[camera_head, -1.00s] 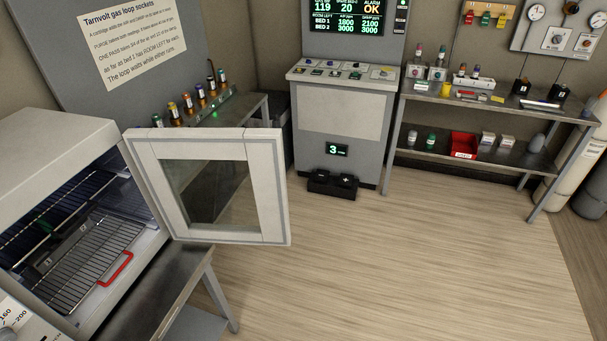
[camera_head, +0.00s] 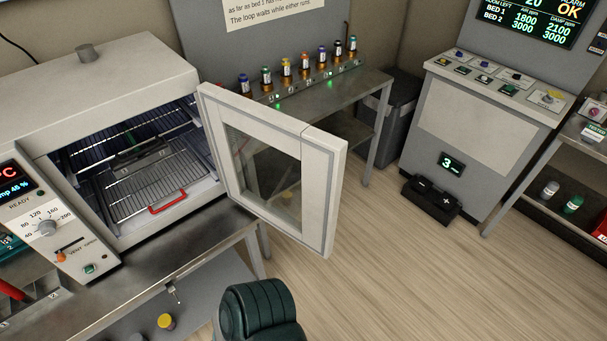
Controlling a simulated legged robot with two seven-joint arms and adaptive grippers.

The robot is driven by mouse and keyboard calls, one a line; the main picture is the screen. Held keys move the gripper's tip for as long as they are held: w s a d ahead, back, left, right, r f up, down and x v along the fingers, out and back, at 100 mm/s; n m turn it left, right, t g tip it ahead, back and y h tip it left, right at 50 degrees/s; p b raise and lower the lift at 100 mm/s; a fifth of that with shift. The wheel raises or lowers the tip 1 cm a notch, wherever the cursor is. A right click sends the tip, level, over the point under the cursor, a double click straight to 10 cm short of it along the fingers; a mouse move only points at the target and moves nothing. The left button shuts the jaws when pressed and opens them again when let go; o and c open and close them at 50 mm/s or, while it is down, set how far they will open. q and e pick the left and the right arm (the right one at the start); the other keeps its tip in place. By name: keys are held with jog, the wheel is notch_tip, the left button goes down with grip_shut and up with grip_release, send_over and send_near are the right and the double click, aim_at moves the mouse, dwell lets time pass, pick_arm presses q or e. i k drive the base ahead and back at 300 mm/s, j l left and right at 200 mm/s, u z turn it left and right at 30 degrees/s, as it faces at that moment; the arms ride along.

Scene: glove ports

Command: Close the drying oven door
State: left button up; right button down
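The drying oven (camera_head: 110,75) stands on a metal bench at the left, its chamber lit. Its white-framed door (camera_head: 325,190) with a glass window stands wide open, swung out from the right side of the opening. Inside are wire racks (camera_head: 130,190), one with a red handle (camera_head: 167,202) at its front. The rack appears to lie within the chamber. Neither of my grippers is in view, and nothing is seen touching the door.
The oven's control panel (camera_head: 45,225) is left of the chamber. Behind the door, a bench (camera_head: 350,95) holds several small bottles. A grey console (camera_head: 480,130) stands at the right. A dark green ribbed shape (camera_head: 260,310) at the bottom is unclear. Floor right of the door is clear.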

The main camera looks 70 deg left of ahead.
aim_at(321, 154)
jog(key=i+u, duration=0.45)
jog(key=i+l+u, duration=0.15)
jog(key=u, duration=0.25)
jog(key=i+u, duration=0.15)
jog(key=u, duration=0.35)
jog(key=i+u, duration=0.2)
jog(key=u, duration=0.25)
jog(key=i+l+u, duration=0.1)
jog(key=u, duration=0.4)
jog(key=i+l+u, duration=0.15)
jog(key=u, duration=0.3)
jog(key=l+u, duration=0.3)
jog(key=u, duration=0.2)
jog(key=i+l+u, duration=0.2)
jog(key=u, duration=0.25)
jog(key=i+l+u, duration=0.1)
jog(key=l+u, duration=0.3)
jog(key=i+l+u, duration=0.15)
jog(key=l+u, duration=0.15)
jog(key=u, duration=0.15)
jog(key=k, duration=0.2)
